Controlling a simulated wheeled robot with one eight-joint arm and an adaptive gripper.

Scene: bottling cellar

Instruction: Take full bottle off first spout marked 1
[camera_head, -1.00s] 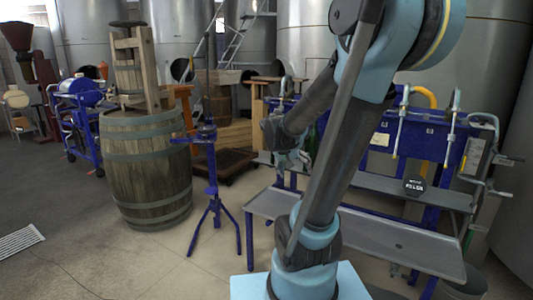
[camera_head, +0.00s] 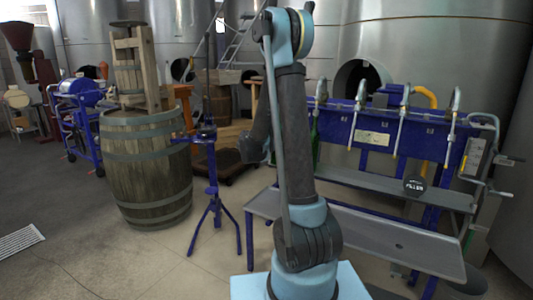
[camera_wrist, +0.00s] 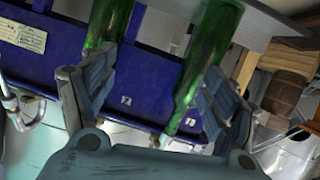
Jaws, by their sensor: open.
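Two green bottles hang at the blue filler rail (camera_wrist: 60,55) in the wrist view, which looks upside down. The bottle nearer the right finger (camera_wrist: 208,60) has its neck by a small mark that looks like 1 (camera_wrist: 190,122). The other bottle (camera_wrist: 108,22) is by a mark that looks like 2 (camera_wrist: 126,100). My gripper (camera_wrist: 155,85) is open, its fingers spread, with the first bottle's neck seen between them, close to the right finger. I cannot tell the depth. In the head view, green glass (camera_head: 314,140) shows beside my arm, which hides most of that end.
The filler (camera_head: 375,130) has several free spouts to the right, a grey shelf and a lower drip tray (camera_head: 385,235). A blue stand (camera_head: 212,180) and a barrel (camera_head: 147,170) stand left.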

